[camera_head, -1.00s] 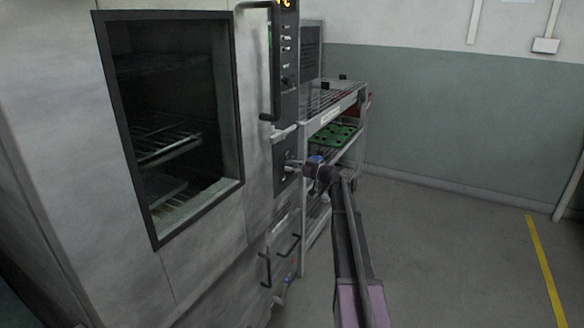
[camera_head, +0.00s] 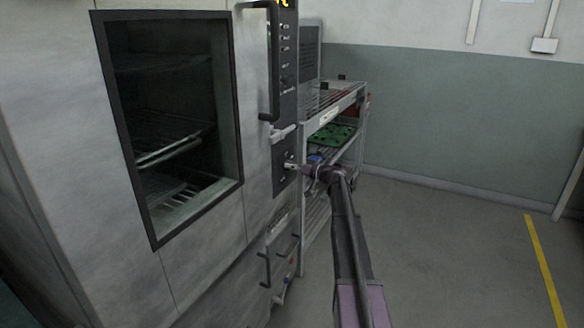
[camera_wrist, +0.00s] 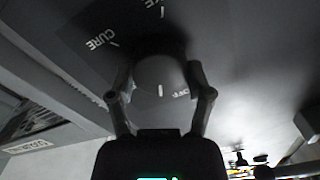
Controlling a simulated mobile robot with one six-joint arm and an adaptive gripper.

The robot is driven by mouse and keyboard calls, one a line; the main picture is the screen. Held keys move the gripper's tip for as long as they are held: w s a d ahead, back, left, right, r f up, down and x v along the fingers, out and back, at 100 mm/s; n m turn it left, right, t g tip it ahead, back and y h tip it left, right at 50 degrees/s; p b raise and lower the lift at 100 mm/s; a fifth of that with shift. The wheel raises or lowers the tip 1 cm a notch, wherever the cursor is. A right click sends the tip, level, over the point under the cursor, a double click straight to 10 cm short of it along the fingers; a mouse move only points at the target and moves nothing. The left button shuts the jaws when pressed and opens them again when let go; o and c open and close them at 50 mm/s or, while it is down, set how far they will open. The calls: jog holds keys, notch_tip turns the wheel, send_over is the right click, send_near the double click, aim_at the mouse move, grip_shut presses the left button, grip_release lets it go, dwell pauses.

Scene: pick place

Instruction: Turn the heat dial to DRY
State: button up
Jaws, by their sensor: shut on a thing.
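The label CURE (camera_wrist: 101,40) is at upper left, and another label at the top edge is cut off. In the head view my gripper (camera_head: 297,167) is at the lower control panel (camera_head: 285,150); the dial is too small to read there.
The big grey oven (camera_head: 190,250) has a dark window showing racks, and a long vertical handle (camera_head: 273,70) above the dial. A shelf cart (camera_head: 335,105) with a green tray (camera_head: 332,137) stands close behind my arm. The floor at right is clear.

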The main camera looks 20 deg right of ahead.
jog(key=m, duration=0.4)
jog(key=shift+w+m, duration=0.2)
jog(key=shift+m, duration=0.2)
jog(key=m, duration=0.4)
jog(key=o, duration=1.1)
jog(key=shift+f, duration=0.1)
jog(key=shift+o, duration=0.2)
jog(key=shift+s+d, duration=0.15)
jog(key=v, duration=1.1)
jog(key=shift+s+d, duration=0.25)
